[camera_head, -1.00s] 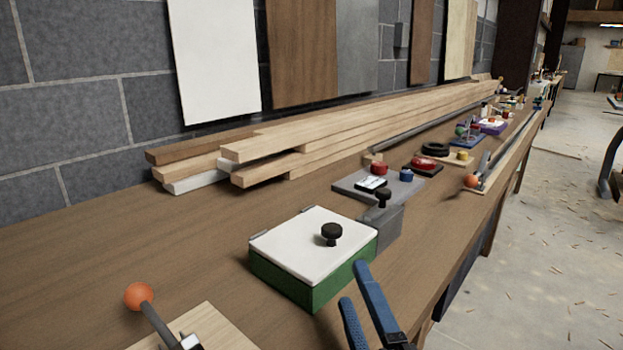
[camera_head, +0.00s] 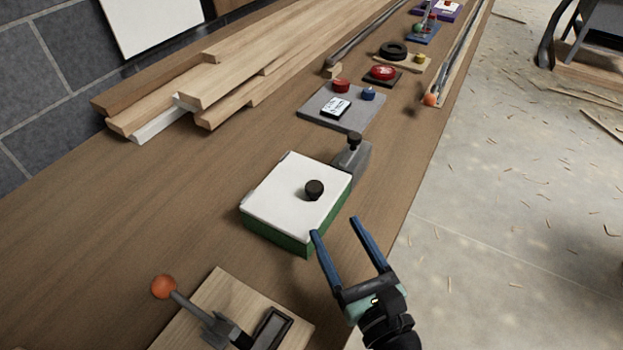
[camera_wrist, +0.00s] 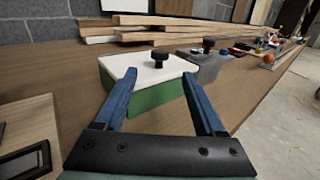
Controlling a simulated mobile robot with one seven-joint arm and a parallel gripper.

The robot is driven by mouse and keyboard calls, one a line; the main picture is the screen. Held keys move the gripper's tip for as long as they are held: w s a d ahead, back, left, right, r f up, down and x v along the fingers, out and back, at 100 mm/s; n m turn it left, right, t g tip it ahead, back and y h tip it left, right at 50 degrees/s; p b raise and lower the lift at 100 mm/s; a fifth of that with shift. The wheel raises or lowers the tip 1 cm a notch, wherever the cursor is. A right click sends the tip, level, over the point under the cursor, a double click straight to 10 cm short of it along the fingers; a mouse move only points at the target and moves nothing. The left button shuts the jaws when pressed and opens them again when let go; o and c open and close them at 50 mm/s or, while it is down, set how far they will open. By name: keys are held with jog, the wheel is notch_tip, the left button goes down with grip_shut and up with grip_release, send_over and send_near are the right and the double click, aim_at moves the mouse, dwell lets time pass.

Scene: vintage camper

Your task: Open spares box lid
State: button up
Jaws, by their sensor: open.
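The spares box has a green body (camera_head: 272,231) and a white lid (camera_head: 285,201) with a black round knob (camera_head: 314,189) on top. The lid lies flat and closed on the box. In the wrist view the white lid (camera_wrist: 135,67) and its black knob (camera_wrist: 159,57) show ahead, above the green front (camera_wrist: 160,97). My gripper (camera_head: 336,226) is open and empty. In the head view it is at the box's near right corner. In the wrist view its two blue fingers (camera_wrist: 163,85) frame the green front. I cannot tell whether they touch it.
A grey block with a black knob (camera_head: 352,158) stands right behind the box. A wooden board with an orange-tipped lever (camera_head: 163,287) lies in front. Stacked planks (camera_head: 190,100) line the wall. A grey plate with red and blue knobs (camera_head: 325,112) is further back. Bare bench lies left of the box.

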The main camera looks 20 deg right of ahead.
aim_at(318, 196)
jog(key=w, duration=1)
jog(key=shift+w+p, duration=0.3)
jog(key=shift+w, duration=0.05)
grip_shut()
dwell(0.8)
